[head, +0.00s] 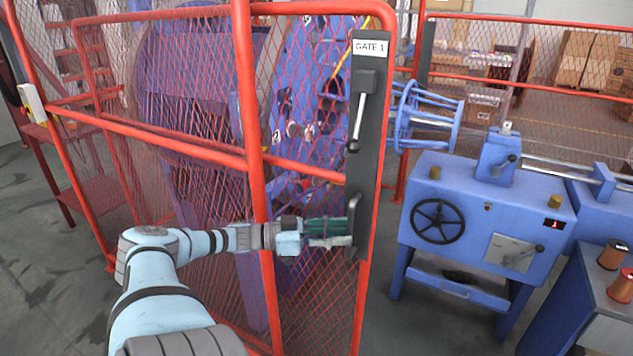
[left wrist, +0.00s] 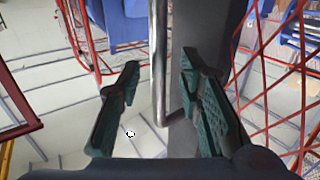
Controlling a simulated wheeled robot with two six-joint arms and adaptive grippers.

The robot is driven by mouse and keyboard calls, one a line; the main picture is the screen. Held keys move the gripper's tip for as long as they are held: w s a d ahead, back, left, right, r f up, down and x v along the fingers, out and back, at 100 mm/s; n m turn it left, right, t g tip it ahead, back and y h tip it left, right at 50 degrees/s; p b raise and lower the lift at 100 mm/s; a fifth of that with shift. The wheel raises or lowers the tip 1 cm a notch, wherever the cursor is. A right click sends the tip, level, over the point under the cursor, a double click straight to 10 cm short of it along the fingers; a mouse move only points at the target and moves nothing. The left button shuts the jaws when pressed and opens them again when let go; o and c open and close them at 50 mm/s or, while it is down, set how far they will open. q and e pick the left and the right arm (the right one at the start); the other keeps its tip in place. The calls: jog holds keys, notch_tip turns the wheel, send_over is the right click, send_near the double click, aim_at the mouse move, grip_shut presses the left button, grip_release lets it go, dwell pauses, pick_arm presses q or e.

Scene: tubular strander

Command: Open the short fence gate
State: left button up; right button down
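The short gate (head: 310,175) is a red-framed mesh panel with a dark upright plate (head: 371,190) labelled GATE 1 on its right edge. A lever (head: 358,122) with a black knob hangs downward on the plate. Below it is a pull handle (head: 352,215). My left gripper (head: 330,232) is at the pull handle. In the left wrist view, the fingers of my left gripper (left wrist: 160,100) are apart, with the grey handle bar (left wrist: 159,65) between them and no clear contact. I cannot tell whether the gate is ajar. My right gripper is not in view.
A blue machine with a handwheel (head: 438,221) stands right of the gate. Copper-coloured spools (head: 613,255) sit at the far right. More red fence (head: 530,75) runs behind, with cardboard boxes beyond it. Grey floor (head: 400,325) shows between gate and machine.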

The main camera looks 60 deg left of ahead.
pick_arm(q)
jog(key=v, duration=0.9)
jog(key=shift+s+a, duration=0.15)
